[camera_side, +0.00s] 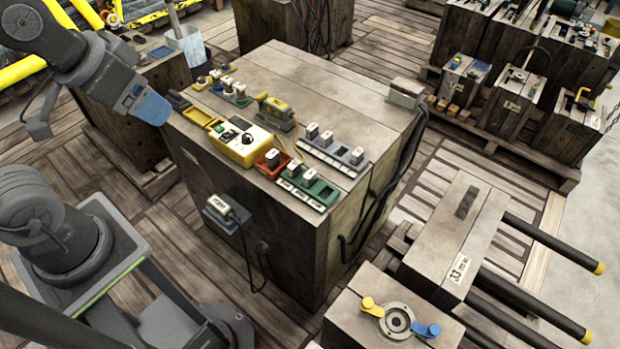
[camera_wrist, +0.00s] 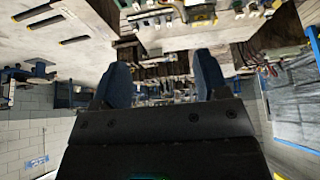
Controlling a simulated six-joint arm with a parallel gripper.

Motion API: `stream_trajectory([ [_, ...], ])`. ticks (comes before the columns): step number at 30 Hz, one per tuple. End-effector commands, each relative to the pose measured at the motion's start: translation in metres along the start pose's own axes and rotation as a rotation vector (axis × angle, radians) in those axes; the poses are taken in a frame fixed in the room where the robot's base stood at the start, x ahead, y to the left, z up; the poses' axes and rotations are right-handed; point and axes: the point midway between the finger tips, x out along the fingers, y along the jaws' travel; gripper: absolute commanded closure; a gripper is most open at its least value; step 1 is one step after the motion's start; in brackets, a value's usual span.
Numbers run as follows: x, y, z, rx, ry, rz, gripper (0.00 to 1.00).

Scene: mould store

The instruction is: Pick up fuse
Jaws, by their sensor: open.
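Small pale block-shaped pieces that look like fuses sit upright on the wooden crate top (camera_side: 345,92). Two are in a green holder (camera_side: 315,195) at the front, one (camera_side: 272,156) is in a red holder, and several are in a grey strip (camera_side: 345,158) behind. I cannot tell which one the task means. My gripper (camera_side: 150,107) is beyond the crate's left edge, apart from these pieces, with blue fingers. In the wrist view my gripper (camera_wrist: 163,80) shows two blue fingers spread apart with nothing between them.
A yellow meter (camera_side: 240,142) and a yellow handled tool (camera_side: 276,112) stand among the holders. A grey box with a cable (camera_side: 228,212) hangs on the crate's front. A pale block (camera_side: 405,92) lies at the right edge. The crate top's back half is mostly clear.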

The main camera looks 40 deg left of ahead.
Motion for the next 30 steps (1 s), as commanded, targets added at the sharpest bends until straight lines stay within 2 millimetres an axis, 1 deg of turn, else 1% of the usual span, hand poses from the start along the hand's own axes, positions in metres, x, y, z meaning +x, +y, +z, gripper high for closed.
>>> stream_trajectory([
  [4,0.004,0.003,-0.018,0.094,-0.046,-0.004,0.32],
  [7,0.012,0.009,-0.041,0.222,-0.103,-0.007,0.32],
  [11,0.032,0.020,-0.075,0.418,-0.184,-0.007,0.32],
  [14,0.053,0.031,-0.098,0.569,-0.247,-0.005,0.32],
  [17,0.079,0.045,-0.117,0.721,-0.309,0.000,0.32],
  [20,0.110,0.060,-0.133,0.872,-0.372,0.008,0.32],
  [21,0.123,0.067,-0.138,0.932,-0.397,0.012,0.32],
  [23,0.144,0.078,-0.144,1.021,-0.435,0.018,0.32],
  [25,0.170,0.091,-0.148,1.126,-0.480,0.027,0.32],
  [30,0.234,0.122,-0.147,1.368,-0.583,0.052,0.32],
])
